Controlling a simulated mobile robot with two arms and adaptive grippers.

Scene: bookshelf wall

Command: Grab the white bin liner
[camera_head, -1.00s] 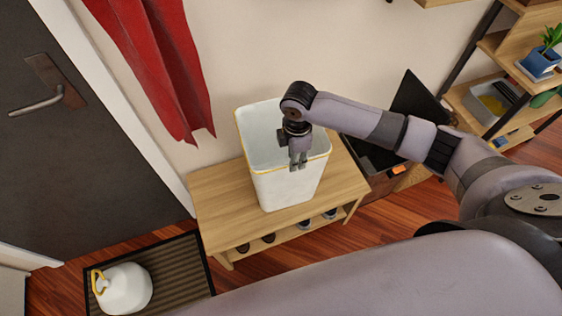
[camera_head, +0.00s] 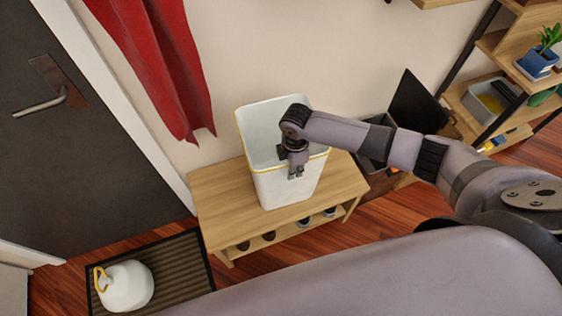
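A white bin (camera_head: 285,187) stands upright on a wooden bench, and a yellow line runs along its top edge. The white lining at its mouth (camera_head: 262,132) looks like a bin liner with a yellow hem, but liner and bin wall are hard to tell apart. My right gripper (camera_head: 295,176) points down at the bin's near rim and overlaps it in view. Its fingers look close together; I cannot tell whether liner is between them. A tied white bag with a yellow loop (camera_head: 126,287) sits apart on the doormat. My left gripper is not in view.
The wooden bench (camera_head: 222,205) holds shoes on its lower shelf. A red cloth (camera_head: 160,65) hangs behind at the left, beside a dark door (camera_head: 70,150). A dark open box (camera_head: 375,150) stands right of the bin. A shelf with a plant (camera_head: 540,60) is at the far right.

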